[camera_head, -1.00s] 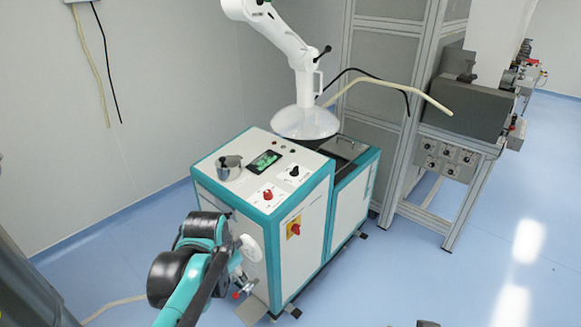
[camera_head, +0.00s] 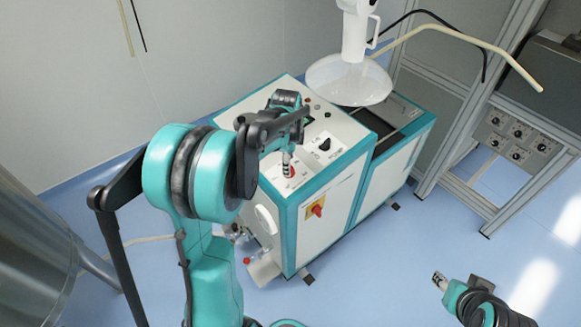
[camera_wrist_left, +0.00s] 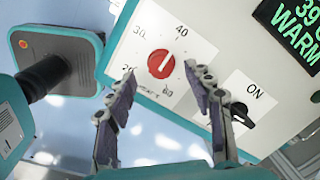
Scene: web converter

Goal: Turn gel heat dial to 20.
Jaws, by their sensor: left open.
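The red dial (camera_wrist_left: 160,63) sits on a white plate with the numbers 20, 30, 40 and 60 readable around it. A pale line crosses its face; I cannot read its exact setting. In the head view the dial (camera_head: 289,172) is partly hidden by my left gripper (camera_head: 287,158). In the left wrist view my left gripper (camera_wrist_left: 160,72) is open and empty, its fingertips on either side of the dial, with no clear contact. My right gripper (camera_head: 440,281) is low at the right, away from the machine; its jaw state is unclear.
A black switch (camera_wrist_left: 240,113) marked ON is beside the dial. A display (camera_wrist_left: 292,30) reads 39 and WARM. A red-and-yellow switch (camera_head: 316,207) is on the machine's (camera_head: 325,245) front. The floor at right is open.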

